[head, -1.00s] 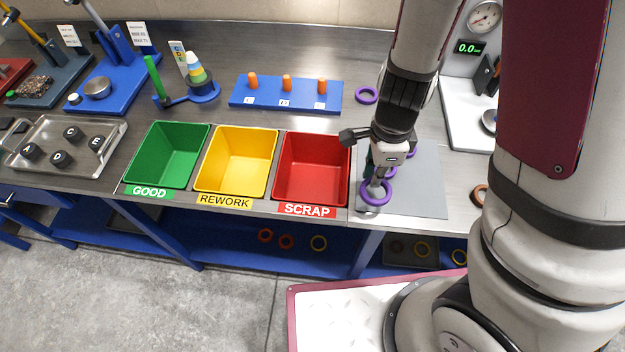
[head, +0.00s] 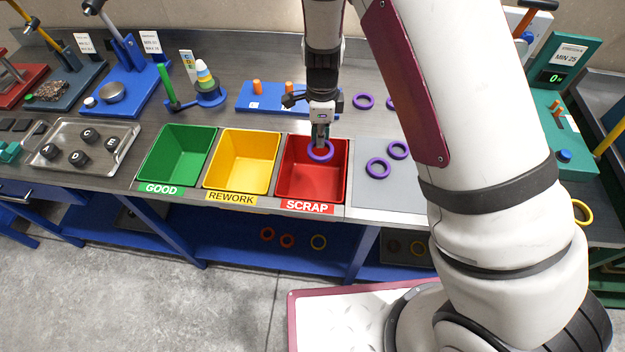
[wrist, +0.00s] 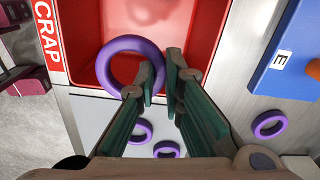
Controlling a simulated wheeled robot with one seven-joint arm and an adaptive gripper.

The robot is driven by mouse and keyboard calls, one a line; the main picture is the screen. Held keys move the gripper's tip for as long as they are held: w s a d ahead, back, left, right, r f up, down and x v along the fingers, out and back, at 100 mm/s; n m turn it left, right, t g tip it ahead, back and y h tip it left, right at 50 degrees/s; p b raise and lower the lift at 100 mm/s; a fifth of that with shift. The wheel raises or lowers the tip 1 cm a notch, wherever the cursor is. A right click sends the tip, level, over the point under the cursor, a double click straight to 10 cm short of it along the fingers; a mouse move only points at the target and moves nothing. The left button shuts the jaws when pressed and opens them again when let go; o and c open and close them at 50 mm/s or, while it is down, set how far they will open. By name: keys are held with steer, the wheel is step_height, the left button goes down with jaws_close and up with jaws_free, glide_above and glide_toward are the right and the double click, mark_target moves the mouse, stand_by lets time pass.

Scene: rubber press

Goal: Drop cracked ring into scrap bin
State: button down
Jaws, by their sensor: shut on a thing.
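My gripper (head: 321,140) is shut on a purple ring (head: 321,151) and holds it above the red scrap bin (head: 342,185). In the wrist view the fingertips (wrist: 159,84) pinch the near right edge of the ring (wrist: 103,66), which hangs over the opening of the red bin (wrist: 190,30). The bin carries a "SCRAP" label (head: 307,207) on its front. I cannot make out a crack in the held ring.
Left of the scrap bin stand the yellow REWORK bin (head: 241,191) and the green GOOD bin (head: 175,178). Right of it a grey mat (head: 370,198) bears purple rings (head: 378,168). A blue peg board (head: 245,104) lies behind the bins.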

steer(key=shift+f+b, duration=0.9)
steer(key=shift+f, duration=1.65)
steer(key=c, duration=1.6)
jaws_free()
step_height(320, 180, up, 12)
steer(key=shift+r, duration=0.1)
